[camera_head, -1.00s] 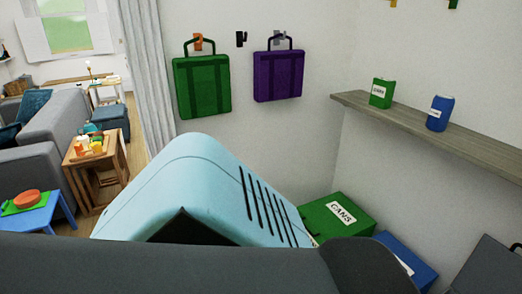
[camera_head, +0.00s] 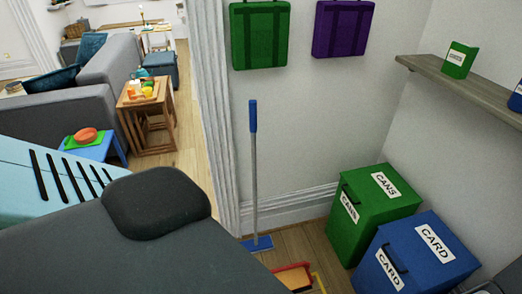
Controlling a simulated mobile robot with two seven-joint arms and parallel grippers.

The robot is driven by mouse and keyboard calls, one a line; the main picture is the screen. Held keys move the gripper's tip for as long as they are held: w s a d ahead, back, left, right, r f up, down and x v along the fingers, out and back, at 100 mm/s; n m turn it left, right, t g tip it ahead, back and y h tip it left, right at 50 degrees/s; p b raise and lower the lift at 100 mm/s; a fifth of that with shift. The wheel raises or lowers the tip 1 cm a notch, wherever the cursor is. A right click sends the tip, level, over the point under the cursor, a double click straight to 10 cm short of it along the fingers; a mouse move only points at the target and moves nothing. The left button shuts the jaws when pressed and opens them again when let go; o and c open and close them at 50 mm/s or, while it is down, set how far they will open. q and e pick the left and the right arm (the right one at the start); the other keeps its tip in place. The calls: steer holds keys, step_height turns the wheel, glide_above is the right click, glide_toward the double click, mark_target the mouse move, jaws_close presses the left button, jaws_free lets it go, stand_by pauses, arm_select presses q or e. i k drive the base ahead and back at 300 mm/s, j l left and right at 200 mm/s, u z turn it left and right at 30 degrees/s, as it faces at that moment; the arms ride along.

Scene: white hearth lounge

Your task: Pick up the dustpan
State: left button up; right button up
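A red and orange object (camera_head: 294,277), which may be the dustpan, lies on the floor at the bottom edge of the head view. Only part of it shows; a large dark grey shape in the foreground hides some of it, and the frame cuts it off. I cannot tell for certain what it is. A thin yellow bar shows beside it on the right. Neither my left nor my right gripper is in view.
A blue broom (camera_head: 253,170) stands upright by the wall. A green cans bin (camera_head: 372,212) and a blue card bin (camera_head: 418,262) stand to the right. A shelf (camera_head: 470,88) juts from the right wall. A wooden side table (camera_head: 146,100) stands at left.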

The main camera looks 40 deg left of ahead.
mark_target(298, 276)
steer(key=k+u, duration=0.1)
steer(key=u, duration=0.4)
steer(key=k+j, duration=0.8)
steer(key=i+z, duration=0.2)
steer(key=z, duration=0.3)
steer(key=i+z, duration=0.2)
steer(key=z, duration=0.3)
steer(key=i+j+z, duration=0.2)
steer(key=z, duration=0.3)
steer(key=u, duration=1.6)
